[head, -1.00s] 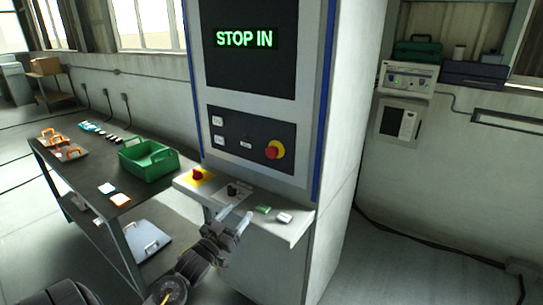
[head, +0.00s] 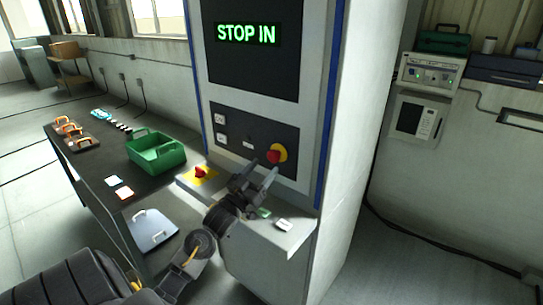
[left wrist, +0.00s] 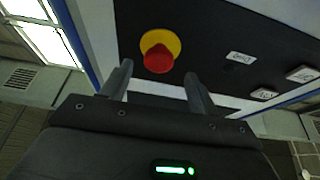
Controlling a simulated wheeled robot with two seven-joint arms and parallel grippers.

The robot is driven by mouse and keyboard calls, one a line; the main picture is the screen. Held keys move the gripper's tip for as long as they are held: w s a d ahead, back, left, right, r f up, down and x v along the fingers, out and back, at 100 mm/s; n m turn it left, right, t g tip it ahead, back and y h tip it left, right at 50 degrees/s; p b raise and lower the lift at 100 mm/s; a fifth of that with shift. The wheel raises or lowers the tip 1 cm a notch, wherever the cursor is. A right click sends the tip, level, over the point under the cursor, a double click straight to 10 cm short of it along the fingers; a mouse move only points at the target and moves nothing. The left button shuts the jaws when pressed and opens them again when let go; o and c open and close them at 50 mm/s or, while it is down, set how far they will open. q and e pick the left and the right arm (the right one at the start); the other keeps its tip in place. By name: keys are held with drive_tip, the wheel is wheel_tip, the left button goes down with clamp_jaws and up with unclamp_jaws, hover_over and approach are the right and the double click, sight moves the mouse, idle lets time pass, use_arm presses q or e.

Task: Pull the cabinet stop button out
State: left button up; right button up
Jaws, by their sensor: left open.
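The cabinet stop button (head: 274,157) is a red mushroom head on a yellow round plate, set in the dark control panel (head: 236,139) on the cabinet front. The display (head: 247,33) above it reads "STOP IN". My left gripper (head: 258,176) is open and empty, just below and in front of the button. In the left wrist view the red button (left wrist: 158,59) lies beyond and between the two fingertips (left wrist: 157,76), with no contact visible. My right gripper is not in view.
A second red knob on a yellow plate (head: 201,173) sits on the cabinet's ledge (head: 290,236), below the panel. A green bin (head: 157,152) stands on the dark table (head: 93,163) to the left. Small white buttons (head: 221,128) are on the panel's left side.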

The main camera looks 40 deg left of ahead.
sight(273, 160)
use_arm(q)
drive_tip(key=p+x, duration=0.1)
drive_tip(key=x, duration=0.2)
drive_tip(key=shift+s+r, duration=0.1)
drive_tip(key=shift+r, duration=0.1)
drive_tip(key=shift+w+r, duration=0.1)
drive_tip(key=shift+w, duration=0.55)
clamp_jaws()
drive_tip(key=shift+w+d, duration=0.1)
drive_tip(key=shift+d, duration=0.2)
drive_tip(key=shift+s+a, duration=0.45)
drive_tip(key=shift+s, duration=0.35)
drive_tip(key=shift+c, duration=1.9)
unclamp_jaws()
drive_tip(key=shift+w+d, duration=0.15)
drive_tip(key=shift+d, duration=0.05)
drive_tip(key=shift+o, duration=1.9)
drive_tip(key=shift+a, duration=0.1)
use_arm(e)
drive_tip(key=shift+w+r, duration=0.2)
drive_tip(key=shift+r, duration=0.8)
